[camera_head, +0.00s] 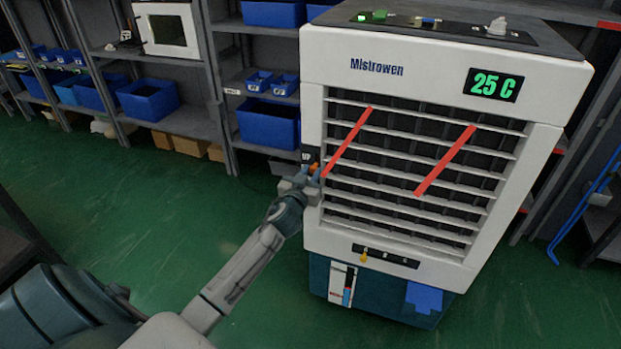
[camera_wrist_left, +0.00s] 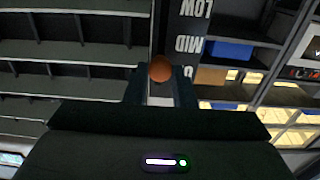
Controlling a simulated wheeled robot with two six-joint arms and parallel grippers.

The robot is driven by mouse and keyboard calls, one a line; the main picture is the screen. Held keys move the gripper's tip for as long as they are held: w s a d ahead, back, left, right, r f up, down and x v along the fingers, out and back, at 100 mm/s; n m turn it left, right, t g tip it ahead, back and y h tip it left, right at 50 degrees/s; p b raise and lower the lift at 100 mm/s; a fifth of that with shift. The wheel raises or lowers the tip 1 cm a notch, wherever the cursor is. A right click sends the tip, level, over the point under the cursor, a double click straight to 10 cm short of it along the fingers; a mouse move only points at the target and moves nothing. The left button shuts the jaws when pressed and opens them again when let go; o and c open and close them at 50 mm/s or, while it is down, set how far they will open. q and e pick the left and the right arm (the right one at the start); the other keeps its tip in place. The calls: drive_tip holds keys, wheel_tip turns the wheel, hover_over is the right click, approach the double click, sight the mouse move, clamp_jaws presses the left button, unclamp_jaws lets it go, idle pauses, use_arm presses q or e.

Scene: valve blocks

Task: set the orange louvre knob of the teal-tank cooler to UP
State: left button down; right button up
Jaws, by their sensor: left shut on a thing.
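The cooler (camera_head: 440,45) is a tall white unit with a teal tank (camera_head: 385,293) at its base and pale slats across its front. The orange louvre knob (camera_wrist_left: 160,68) sits between the fingertips of my left gripper (camera_wrist_left: 160,90), which is shut on it. In the head view my left gripper (camera_head: 305,180) is at the cooler's left front edge, just under the UP label (camera_head: 306,156). A dark strip in the wrist view (camera_wrist_left: 190,45) shows LOW and MID upside down, and the UP end is partly hidden beside the knob. My right gripper is out of view.
Two red strips (camera_head: 445,160) slant across the slats. A small panel with a yellow knob (camera_head: 363,256) is below them. The top panel (camera_head: 430,26) carries several controls. Shelves with blue bins (camera_head: 147,98) stand behind. The green floor (camera_head: 110,190) at left is clear.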

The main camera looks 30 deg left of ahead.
use_arm(q)
drive_tip(key=shift+w+r+p, duration=0.1)
drive_tip(key=shift+r+p, duration=0.2)
drive_tip(key=shift+r, duration=0.9)
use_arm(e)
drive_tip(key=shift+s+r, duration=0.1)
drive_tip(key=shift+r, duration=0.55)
use_arm(q)
drive_tip(key=c, duration=1.2)
unclamp_jaws()
drive_tip(key=shift+r, duration=0.1)
drive_tip(key=shift+s+f, duration=0.25)
drive_tip(key=shift+s, duration=0.05)
drive_tip(key=b+v, duration=0.3)
drive_tip(key=v, duration=0.7)
drive_tip(key=shift+s, duration=0.2)
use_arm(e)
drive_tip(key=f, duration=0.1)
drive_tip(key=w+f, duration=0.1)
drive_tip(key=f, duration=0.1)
